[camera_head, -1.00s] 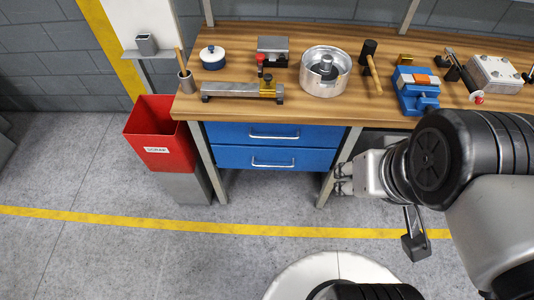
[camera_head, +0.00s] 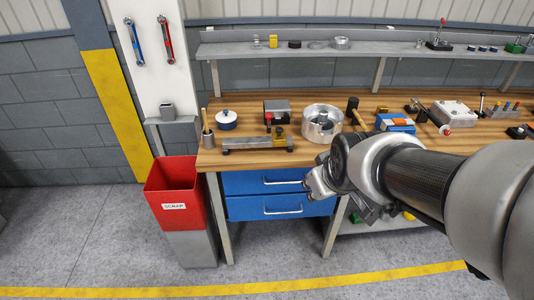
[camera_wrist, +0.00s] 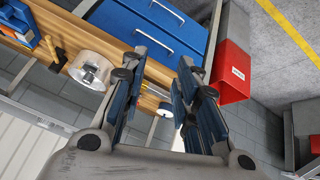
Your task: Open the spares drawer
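Two blue drawers sit one above the other under the bench's left end: an upper drawer (camera_head: 240,184) and a lower drawer (camera_head: 243,209). Each has a pale bar handle, and both look shut. No label on them is readable, so I cannot tell which is the spares drawer. My gripper (camera_head: 312,184) is in front of the drawers' right end and hides part of it. In the wrist view my gripper (camera_wrist: 160,62) has its fingers apart with nothing between them. The drawers also show there, with a handle (camera_wrist: 154,42) beyond the fingertips.
A red scrap bin (camera_head: 178,196) stands left of the drawers. The wooden bench top (camera_head: 222,158) carries a steel bowl (camera_head: 322,121), a clamp fixture and tools. A grey shelf (camera_head: 350,50) runs above it. The floor in front of the drawers is clear.

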